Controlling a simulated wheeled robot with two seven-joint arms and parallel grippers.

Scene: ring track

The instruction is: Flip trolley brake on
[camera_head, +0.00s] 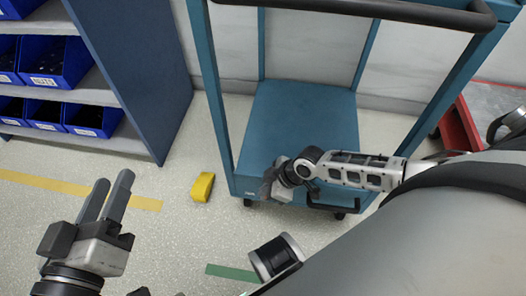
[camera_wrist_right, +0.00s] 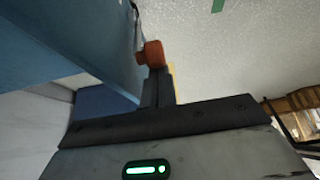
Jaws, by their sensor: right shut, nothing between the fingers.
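The teal trolley (camera_head: 300,115) stands ahead, with its black push handle (camera_head: 380,10) across the top of the head view. My right gripper (camera_head: 270,184) is at the near left part of the trolley's front edge. In the right wrist view, my right gripper's fingers (camera_wrist_right: 157,86) are shut and empty. An orange-red knob (camera_wrist_right: 151,53), which may be the brake, is right at their tips beside the blue trolley side; I cannot tell if they touch. The knob is not distinguishable in the head view.
A yellow wedge (camera_head: 203,187) lies on the floor left of the trolley. A blue shelf unit (camera_head: 150,70) with blue bins (camera_head: 53,62) stands at the left. A red object (camera_head: 460,125) is at the right. The floor between shelf and trolley is otherwise clear.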

